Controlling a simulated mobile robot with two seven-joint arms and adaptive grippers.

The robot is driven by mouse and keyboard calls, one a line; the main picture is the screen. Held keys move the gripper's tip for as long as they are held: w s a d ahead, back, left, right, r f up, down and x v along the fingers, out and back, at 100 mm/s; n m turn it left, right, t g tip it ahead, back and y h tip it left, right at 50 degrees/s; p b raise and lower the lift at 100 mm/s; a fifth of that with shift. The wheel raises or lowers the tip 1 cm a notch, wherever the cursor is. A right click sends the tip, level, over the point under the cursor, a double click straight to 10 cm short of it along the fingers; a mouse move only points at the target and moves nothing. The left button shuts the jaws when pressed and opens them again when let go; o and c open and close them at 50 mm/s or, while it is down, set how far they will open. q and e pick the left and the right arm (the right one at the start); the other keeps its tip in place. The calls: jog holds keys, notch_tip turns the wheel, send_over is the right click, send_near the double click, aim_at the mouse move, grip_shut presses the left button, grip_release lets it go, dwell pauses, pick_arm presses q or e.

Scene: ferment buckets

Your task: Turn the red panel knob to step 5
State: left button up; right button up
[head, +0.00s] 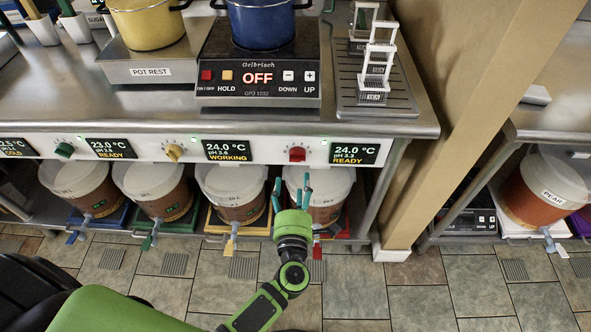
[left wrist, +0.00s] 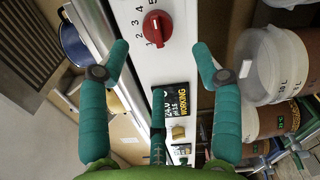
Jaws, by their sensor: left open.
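The red panel knob (head: 297,154) is at the right end of the white front panel, left of a display reading 24.0 °C, pH 3.3, READY. In the left wrist view the red knob (left wrist: 158,29) shows large, with the numbers 1 to 5 printed beside it. Its pointer looks nearest the 1 end, but I cannot tell the exact step. My left gripper (head: 292,186) is open, in front of the panel just below the knob. In the left wrist view its teal fingers (left wrist: 161,52) are spread apart, with the knob beyond the gap between them, not gripped. My right gripper is not in view.
A yellow knob (head: 173,152) and a green knob (head: 64,150) sit farther left on the panel. White-lidded buckets (head: 231,184) stand below on coloured trays. A cooktop (head: 260,75) reading OFF bears a blue pot. A wooden post (head: 470,120) stands to the right.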

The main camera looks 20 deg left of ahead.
pick_arm(q)
jog(key=v, duration=0.4)
dwell(0.4)
jog(key=s+d+f+m+g+h+p, duration=0.1)
jog(key=s+f+m+g+h, duration=0.4)
jog(key=f+m, duration=0.6)
jog(key=s+d+f+m+g+h, duration=0.15)
jog(key=s+f+m, duration=0.6)
jog(key=f, duration=0.75)
jog(key=s+a+f+m+g, duration=0.3)
jog(key=s+a+f, duration=0.1)
jog(key=s, duration=0.4)
jog(key=s+a+f+m+g+y, duration=0.1)
jog(key=s+a+f+m+g, duration=0.1)
jog(key=s, duration=0.5)
jog(key=s+a+f+m+g, duration=0.3)
jog(key=s+a+f+g, duration=0.2)
jog(key=s+f, duration=0.2)
jog(key=shift+s+a+m+p, duration=0.35)
jog(key=shift+s+p, duration=0.1)
jog(key=shift+s, duration=0.45)
jog(key=shift+y, duration=0.25)
jog(key=c, duration=0.5)
